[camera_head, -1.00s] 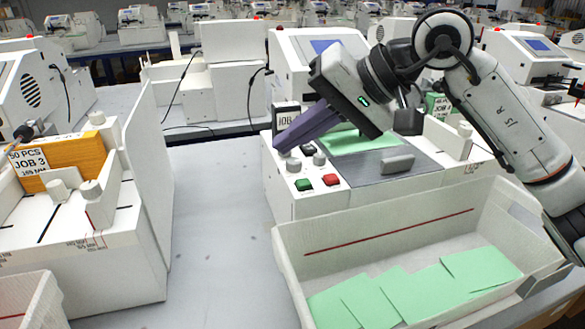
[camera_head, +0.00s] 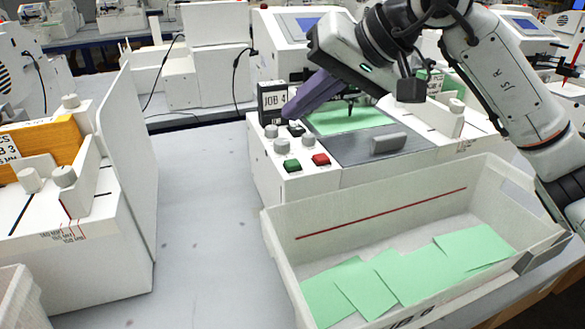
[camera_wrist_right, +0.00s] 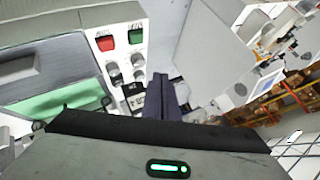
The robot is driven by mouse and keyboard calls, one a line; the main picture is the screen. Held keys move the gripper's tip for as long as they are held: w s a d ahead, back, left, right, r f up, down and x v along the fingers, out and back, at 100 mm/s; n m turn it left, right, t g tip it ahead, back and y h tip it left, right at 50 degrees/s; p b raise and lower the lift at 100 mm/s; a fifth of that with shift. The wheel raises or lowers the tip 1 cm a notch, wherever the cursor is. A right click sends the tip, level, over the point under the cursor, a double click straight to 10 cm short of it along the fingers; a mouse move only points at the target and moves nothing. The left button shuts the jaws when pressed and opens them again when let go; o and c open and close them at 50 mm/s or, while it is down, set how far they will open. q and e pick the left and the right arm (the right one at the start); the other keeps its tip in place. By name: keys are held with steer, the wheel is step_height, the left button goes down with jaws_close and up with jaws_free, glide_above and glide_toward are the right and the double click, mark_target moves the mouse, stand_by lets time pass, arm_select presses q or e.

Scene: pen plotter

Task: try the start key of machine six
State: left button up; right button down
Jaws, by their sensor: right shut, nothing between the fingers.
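The machine in front of me has a white control panel with a green key (camera_head: 291,165) and a red key (camera_head: 320,159) side by side. In the right wrist view the red key (camera_wrist_right: 106,43) and green key (camera_wrist_right: 137,30) both show clear of the fingers. My right gripper (camera_head: 288,119) is shut and empty, its dark purple fingers above the back of the panel near the knobs (camera_head: 281,145), apart from both keys. In the wrist view its fingers (camera_wrist_right: 159,80) point past the knobs. My left gripper is not in view.
A dark sign (camera_head: 272,99) seems to read JOB 4. A white bin (camera_head: 380,215) with green cards stands in front; its partly cut label seems to end in 6. Left stands another machine (camera_head: 110,225) with orange cards. Grey table (camera_head: 195,190) between is clear.

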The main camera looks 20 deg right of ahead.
steer(key=b, duration=0.4)
glide_above(299, 164)
step_height(299, 164, down, 5)
steer(key=shift+f, duration=0.65)
stand_by(1.1)
steer(key=shift+f+b, duration=0.45)
steer(key=shift+b, duration=0.1)
steer(key=shift+f, duration=0.2)
